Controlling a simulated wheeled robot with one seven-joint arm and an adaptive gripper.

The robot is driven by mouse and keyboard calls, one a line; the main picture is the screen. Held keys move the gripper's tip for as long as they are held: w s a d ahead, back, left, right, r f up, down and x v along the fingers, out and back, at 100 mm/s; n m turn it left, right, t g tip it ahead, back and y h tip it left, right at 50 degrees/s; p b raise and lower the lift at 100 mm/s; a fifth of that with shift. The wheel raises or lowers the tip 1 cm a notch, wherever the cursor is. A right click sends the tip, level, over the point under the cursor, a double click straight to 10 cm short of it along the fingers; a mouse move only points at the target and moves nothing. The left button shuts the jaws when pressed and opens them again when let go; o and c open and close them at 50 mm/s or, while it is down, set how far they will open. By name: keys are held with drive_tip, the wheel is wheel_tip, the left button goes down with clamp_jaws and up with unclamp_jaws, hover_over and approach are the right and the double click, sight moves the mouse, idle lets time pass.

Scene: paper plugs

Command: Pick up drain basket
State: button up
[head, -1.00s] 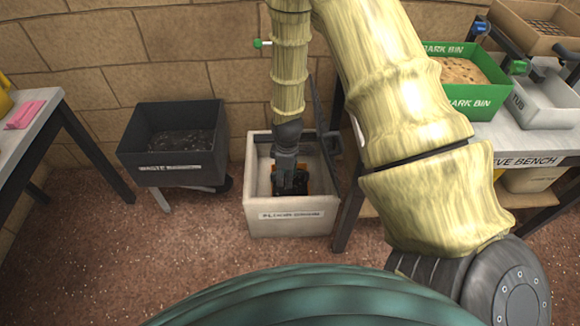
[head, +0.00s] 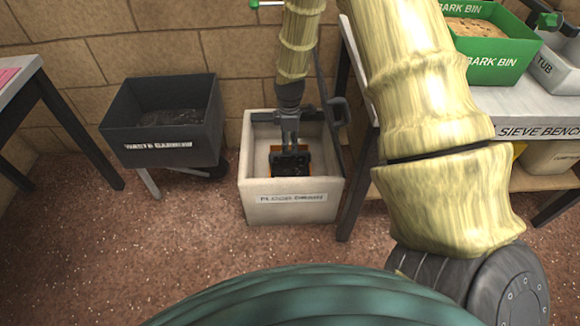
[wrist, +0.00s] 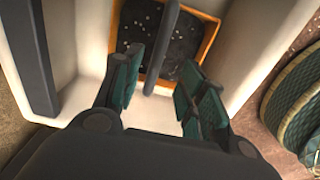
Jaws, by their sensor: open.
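The drain basket (head: 293,165) is an orange-rimmed square basket with dark, speckled contents. It sits inside the pale box labelled as a drain (head: 292,207). In the wrist view the basket (wrist: 183,50) shows beyond my fingers, with a dark bar handle (wrist: 163,45) across its middle. My gripper (wrist: 160,70) is open and empty, pointing down into the box. In the picture the handle lies between its two fingers, but I cannot tell how far above it they are. In the head view my gripper (head: 290,145) covers part of the basket.
A dark waste barrow (head: 165,125) stands left of the box. The sieve bench (head: 530,110) is close on the right, with a green bark bin (head: 490,62) on it. A dark upright post (head: 328,110) rises at the box's right side. Open floor lies in front.

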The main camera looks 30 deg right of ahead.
sight(290, 154)
drive_tip(key=shift+w+d+f+b, duration=0.1)
drive_tip(key=shift+f+b, duration=0.95)
drive_tip(key=shift+f, duration=0.75)
drive_tip(key=shift+w+d+f+b, duration=0.1)
drive_tip(key=shift+f+b, duration=0.95)
drive_tip(key=shift+f, duration=0.7)
drive_tip(key=shift+s, duration=0.1)
clamp_jaws()
